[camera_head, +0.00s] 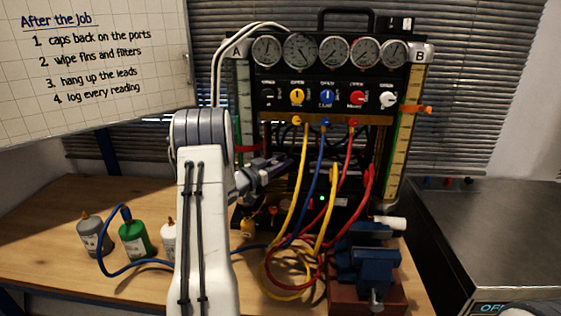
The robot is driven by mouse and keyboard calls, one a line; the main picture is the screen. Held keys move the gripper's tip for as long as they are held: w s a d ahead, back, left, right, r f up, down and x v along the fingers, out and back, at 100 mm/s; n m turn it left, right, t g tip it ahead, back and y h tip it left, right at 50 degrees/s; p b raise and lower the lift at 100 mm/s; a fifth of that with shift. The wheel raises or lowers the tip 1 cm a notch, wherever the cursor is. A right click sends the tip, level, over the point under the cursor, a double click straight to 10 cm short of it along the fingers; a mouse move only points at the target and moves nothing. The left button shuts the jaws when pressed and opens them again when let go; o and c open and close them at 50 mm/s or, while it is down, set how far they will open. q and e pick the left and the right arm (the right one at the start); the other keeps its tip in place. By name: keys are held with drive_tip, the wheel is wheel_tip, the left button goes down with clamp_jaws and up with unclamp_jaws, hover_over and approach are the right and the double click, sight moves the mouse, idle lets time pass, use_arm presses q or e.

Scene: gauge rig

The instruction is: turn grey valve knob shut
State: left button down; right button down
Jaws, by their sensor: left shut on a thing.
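The gauge rig (330,75) stands upright at the back of the bench, with a row of round dials above a row of coloured knobs. A pale grey-white knob (388,99) is at the right end of that row, right of the red knob (357,98). My left gripper (285,165) is low in front of the rig's left half, below the brass hose bar and well apart from the pale knob. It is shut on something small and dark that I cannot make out. No other grey knob shows clearly. My right gripper is not in view.
Yellow, blue and red hoses (325,170) hang in front of the rig and coil on the bench (50,235). A blue vise (368,262) stands at front right. Several bottles, one green (135,238), stand at left. A whiteboard (90,65) is at upper left.

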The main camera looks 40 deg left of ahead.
use_arm(q)
drive_tip(key=shift+d+m+h, duration=0.1)
drive_tip(key=shift+m+h, duration=0.5)
drive_tip(key=shift+h, duration=0.4)
drive_tip(key=shift+g+h, duration=0.3)
drive_tip(key=c, duration=0.6)
unclamp_jaws()
drive_tip(key=shift+d, duration=0.1)
drive_tip(key=shift+s, duration=0.1)
drive_tip(key=b+v, duration=0.1)
drive_tip(key=v, duration=0.9)
drive_tip(key=shift+s, duration=0.15)
